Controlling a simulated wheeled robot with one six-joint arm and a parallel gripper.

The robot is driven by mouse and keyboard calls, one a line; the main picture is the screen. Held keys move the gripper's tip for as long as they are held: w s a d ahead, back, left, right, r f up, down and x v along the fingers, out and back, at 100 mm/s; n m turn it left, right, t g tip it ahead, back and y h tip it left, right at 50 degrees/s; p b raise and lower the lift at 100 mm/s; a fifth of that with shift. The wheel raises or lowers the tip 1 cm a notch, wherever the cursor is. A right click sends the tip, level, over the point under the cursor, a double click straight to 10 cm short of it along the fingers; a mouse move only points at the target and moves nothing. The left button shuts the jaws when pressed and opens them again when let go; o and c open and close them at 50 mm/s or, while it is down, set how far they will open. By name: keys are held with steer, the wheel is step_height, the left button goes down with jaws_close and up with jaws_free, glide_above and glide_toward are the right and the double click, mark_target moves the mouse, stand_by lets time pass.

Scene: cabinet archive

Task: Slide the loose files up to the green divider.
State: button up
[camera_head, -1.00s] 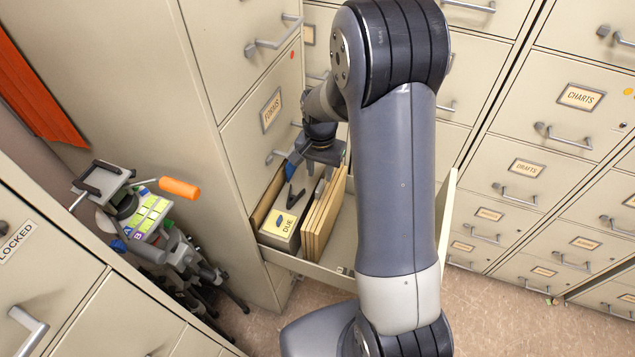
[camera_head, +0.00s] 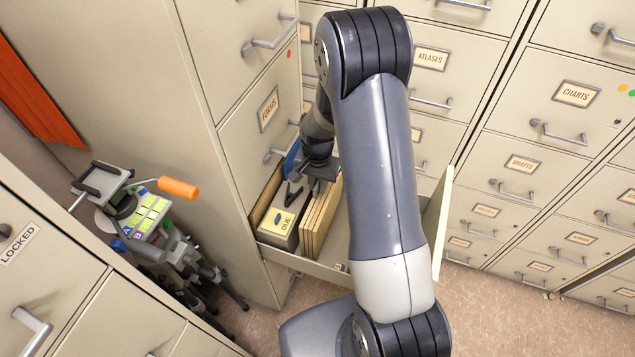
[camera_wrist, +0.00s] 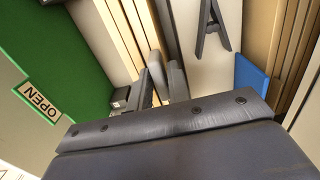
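The loose files (camera_head: 321,222) are tan folders standing upright together in the open drawer, to the right of a box with a yellow DUE label (camera_head: 279,222). They also show in the wrist view (camera_wrist: 128,22), with bare drawer floor between them and the green divider (camera_wrist: 50,42), which carries an OPEN tag. The divider is not visible in the head view; my arm covers that part of the drawer. My gripper (camera_wrist: 167,76) has its two fingers close together and empty, pointing down near the gap between files and box. I cannot tell whether it touches the files.
More tan folders (camera_wrist: 300,40) stand beyond the box. A tripod with an orange handle (camera_head: 179,187) stands left of the cabinet. Drawer walls (camera_head: 300,266) bound the space.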

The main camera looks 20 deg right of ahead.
jaws_close()
steer(key=s+d+b, duration=0.2)
steer(key=s+d, duration=0.5)
steer(key=d, duration=0.3)
steer(key=shift+s+b, duration=0.15)
steer(key=shift+b, duration=0.25)
steer(key=shift+d, duration=0.1)
steer(key=shift+o, duration=1.8)
jaws_free()
step_height(320, 180, up, 11)
